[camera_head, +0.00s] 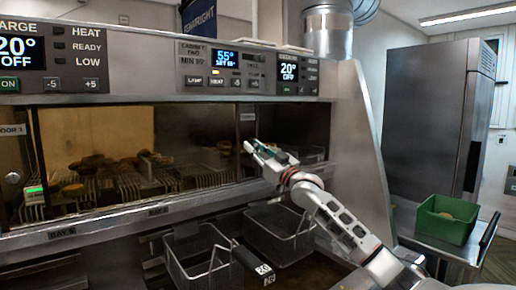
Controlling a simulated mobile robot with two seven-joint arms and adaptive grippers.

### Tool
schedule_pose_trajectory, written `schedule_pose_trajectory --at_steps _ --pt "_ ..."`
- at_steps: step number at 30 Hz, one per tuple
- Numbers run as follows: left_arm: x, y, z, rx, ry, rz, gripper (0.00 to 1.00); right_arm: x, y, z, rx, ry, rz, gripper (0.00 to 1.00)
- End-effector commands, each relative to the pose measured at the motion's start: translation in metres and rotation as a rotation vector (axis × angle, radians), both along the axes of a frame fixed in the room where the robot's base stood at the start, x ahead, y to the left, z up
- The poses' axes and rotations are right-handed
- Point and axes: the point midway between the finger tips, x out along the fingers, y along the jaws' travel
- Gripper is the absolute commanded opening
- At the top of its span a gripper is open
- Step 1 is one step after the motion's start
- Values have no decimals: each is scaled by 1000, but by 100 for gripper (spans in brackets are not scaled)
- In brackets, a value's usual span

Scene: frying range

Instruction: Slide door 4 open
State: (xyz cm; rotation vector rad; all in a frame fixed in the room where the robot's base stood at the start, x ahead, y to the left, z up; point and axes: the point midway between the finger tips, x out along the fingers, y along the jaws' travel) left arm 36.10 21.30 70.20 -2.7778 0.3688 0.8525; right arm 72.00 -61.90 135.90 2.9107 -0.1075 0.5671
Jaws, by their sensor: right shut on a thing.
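The heated cabinet has a glass front with sliding doors. A small label plate (248,116), too small to read, sits on an upright door edge (242,128) right of the middle; I take this to be door 4. My right gripper (254,147) is shut at this edge, just below the label, and its fingers hide the door's handle. Dark glass (300,127) lies to the right of the edge. I cannot tell how far the door stands open. My left gripper is not in view.
Door 3's label (12,130) and round knob (13,178) are at far left. Food on racks (140,175) shows inside the cabinet. Wire baskets (203,262) hang below the front ledge (120,215). A green bin (446,222) stands on a side table, with a steel fridge (425,120) behind.

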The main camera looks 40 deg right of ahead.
Motion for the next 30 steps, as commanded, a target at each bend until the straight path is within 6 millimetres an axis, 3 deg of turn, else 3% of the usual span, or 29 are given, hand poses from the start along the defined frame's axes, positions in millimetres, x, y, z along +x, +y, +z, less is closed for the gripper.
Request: schedule_pose_trajectory --at_steps 13,14,15,30 --pt "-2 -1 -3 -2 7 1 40 -2 2 3 -2 -5 -3 0" --pt "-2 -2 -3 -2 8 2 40 -2 2 3 -2 -5 -3 26" --pt "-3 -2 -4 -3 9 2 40 -2 2 3 -2 -4 -3 35" --pt "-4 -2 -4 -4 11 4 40 -7 3 -4 -1 2 -2 35"
